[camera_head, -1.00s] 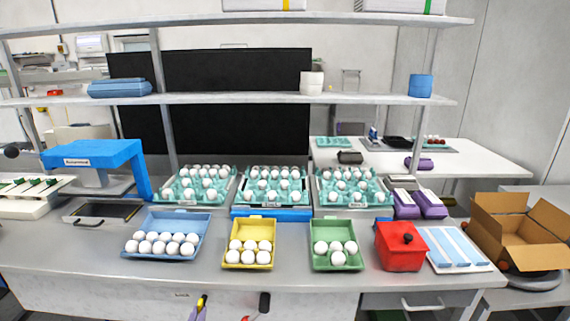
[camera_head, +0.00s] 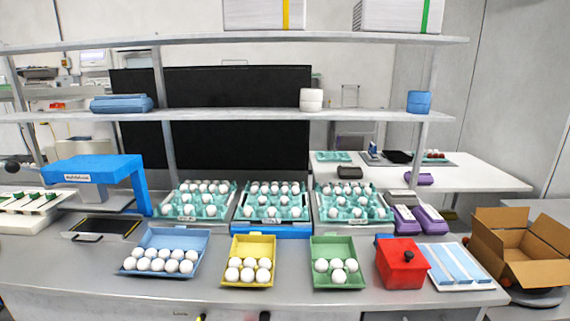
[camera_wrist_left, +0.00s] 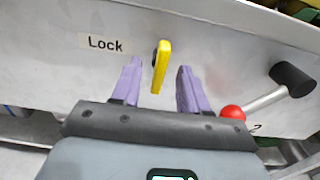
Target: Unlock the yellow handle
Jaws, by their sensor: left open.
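The yellow handle (camera_wrist_left: 161,67) sticks out from a grey panel in the left wrist view, standing nearly upright with a slight tilt. A "Lock" label (camera_wrist_left: 104,43) is on the panel to its left. My left gripper (camera_wrist_left: 159,72) has its two purple fingers apart, one on each side of the handle in the picture. I see gaps between the fingers and the handle; the depth between them is hard to judge. My right gripper is in neither view.
A lever with a black grip (camera_wrist_left: 292,80) and a red ball (camera_wrist_left: 232,112) lie right of the gripper.

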